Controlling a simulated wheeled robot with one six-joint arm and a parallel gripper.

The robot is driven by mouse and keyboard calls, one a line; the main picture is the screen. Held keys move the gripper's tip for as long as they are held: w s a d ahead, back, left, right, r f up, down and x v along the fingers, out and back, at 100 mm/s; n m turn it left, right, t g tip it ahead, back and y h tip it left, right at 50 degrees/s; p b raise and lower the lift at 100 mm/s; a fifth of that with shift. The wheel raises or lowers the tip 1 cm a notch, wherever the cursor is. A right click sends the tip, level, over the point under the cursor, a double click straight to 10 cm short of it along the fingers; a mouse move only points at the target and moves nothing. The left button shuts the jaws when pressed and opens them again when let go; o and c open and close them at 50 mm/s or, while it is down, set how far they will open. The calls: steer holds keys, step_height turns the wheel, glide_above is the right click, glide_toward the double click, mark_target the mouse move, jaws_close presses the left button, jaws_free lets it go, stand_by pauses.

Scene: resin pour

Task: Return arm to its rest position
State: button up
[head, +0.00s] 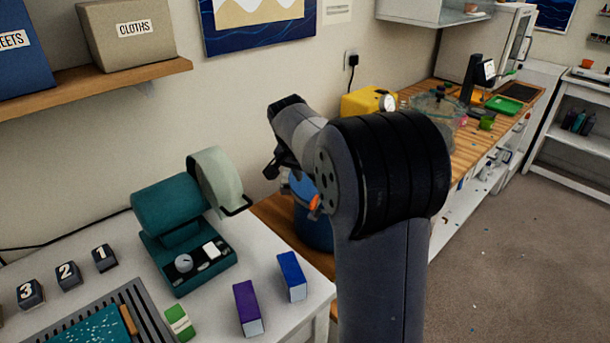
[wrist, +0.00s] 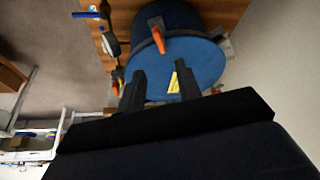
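My arm rises in the middle of the head view, folded over at the elbow. My gripper (wrist: 160,72) shows in the wrist view with its two dark fingers apart and nothing between them. Beyond the fingers is a blue round pot (wrist: 205,62) with orange clamp handles and a yellow label on its lid. The same pot shows in the head view (head: 312,232), partly hidden behind my arm. The gripper appears to be above the pot, apart from it. In the head view the fingertips are hard to make out.
A white table (head: 210,300) at the left holds a teal machine (head: 168,205), a purple box (head: 247,308) and a blue box (head: 291,276). A wooden shelf (head: 95,85) hangs above. A cluttered wooden bench (head: 470,150) runs behind my arm. Open floor (head: 530,250) lies right.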

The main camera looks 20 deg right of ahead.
mark_target(314, 200)
steer(key=shift+f, duration=0.15)
steer(key=x, duration=1)
steer(key=shift+w+d+f+p, duration=0.1)
steer(key=shift+d+f+p, duration=0.1)
steer(key=shift+p, duration=0.15)
steer(key=shift+n, duration=0.3)
steer(key=shift+f, duration=0.1)
